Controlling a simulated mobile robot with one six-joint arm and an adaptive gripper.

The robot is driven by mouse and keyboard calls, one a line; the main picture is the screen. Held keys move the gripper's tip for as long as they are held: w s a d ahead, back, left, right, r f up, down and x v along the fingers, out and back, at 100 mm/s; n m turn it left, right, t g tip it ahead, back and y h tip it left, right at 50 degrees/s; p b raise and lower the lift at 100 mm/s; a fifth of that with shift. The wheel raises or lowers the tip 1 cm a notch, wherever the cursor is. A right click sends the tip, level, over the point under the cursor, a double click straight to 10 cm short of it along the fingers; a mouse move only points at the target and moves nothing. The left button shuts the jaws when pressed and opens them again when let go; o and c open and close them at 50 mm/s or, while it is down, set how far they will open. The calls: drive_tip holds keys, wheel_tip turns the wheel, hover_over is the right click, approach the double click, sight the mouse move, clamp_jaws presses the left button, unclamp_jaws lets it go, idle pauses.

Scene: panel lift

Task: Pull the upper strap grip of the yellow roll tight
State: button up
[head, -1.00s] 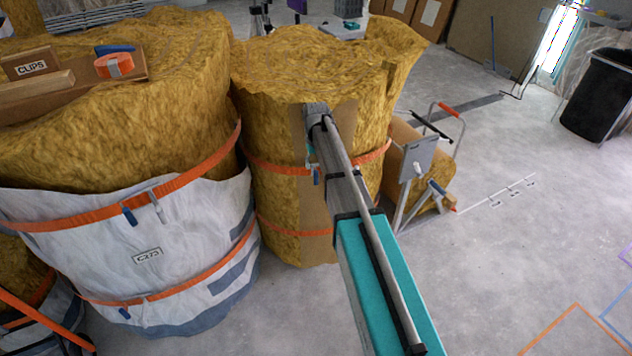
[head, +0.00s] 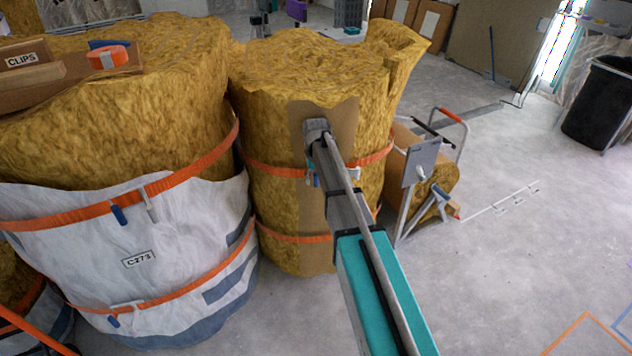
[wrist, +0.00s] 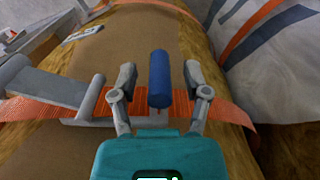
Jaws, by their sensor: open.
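The yellow roll (head: 275,115) stands upright in the middle of the head view, with a brown cardboard strip down its front. An orange upper strap (head: 268,170) goes around it. The blue strap grip (wrist: 160,78) sticks out from a grey buckle (wrist: 92,112) on this strap in the wrist view. My gripper (wrist: 158,76) is open, with one finger on each side of the blue grip. Gaps show between the fingers and the grip. In the head view my arm partly hides the gripper (head: 314,178) and the grip.
A lower orange strap (head: 285,238) circles the same roll. A larger roll in white wrap (head: 190,235) stands close on the left, with its own straps. A grey-framed cart (head: 418,165) with a brown roll stands just right. The floor at right is mostly clear.

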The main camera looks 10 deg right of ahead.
idle(0.3)
clamp_jaws()
drive_tip(key=s, duration=1.1)
drive_tip(key=shift+s, duration=0.3)
drive_tip(key=shift+a, duration=0.1)
